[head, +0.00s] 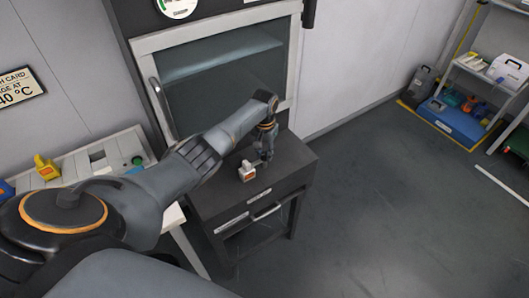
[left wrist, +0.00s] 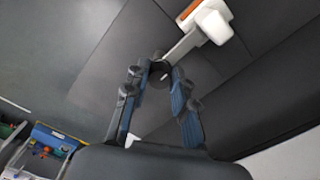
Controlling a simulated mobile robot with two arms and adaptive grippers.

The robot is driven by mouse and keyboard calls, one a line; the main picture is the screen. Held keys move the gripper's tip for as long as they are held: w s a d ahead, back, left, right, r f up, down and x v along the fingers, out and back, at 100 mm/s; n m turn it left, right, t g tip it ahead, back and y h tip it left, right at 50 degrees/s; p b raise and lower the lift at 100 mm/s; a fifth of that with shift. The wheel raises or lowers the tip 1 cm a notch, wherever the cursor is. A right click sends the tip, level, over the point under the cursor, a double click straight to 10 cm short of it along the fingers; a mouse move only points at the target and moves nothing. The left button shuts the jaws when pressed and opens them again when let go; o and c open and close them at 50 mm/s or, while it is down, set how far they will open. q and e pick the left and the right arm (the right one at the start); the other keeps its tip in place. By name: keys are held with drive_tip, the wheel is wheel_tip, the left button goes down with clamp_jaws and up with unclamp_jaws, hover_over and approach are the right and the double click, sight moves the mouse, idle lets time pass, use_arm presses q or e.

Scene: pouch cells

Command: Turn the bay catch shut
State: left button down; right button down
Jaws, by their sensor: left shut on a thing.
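A small white and orange fitting (head: 248,172), which I take to be the bay catch, sits on the dark top of the cabinet below the glazed window. In the left wrist view the white body (left wrist: 207,22) has a white bar running to a dark round end (left wrist: 160,74). My left gripper (head: 263,157) reaches down beside the fitting. In the left wrist view its two blue-padded fingers (left wrist: 162,78) close around the dark round end. The exact contact is partly hidden by the fingertips. My right gripper is not in view.
The dark cabinet (head: 210,206) has handles on its front. A white-framed window (head: 225,75) with a long handle stands behind. A shelf with a blue crate (head: 452,120) is far right. The floor between is clear.

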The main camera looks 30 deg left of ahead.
sight(265, 154)
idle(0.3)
use_arm(q)
drive_tip(key=c, duration=1.1)
unclamp_jaws()
wheel_tip(265, 154, up, 12)
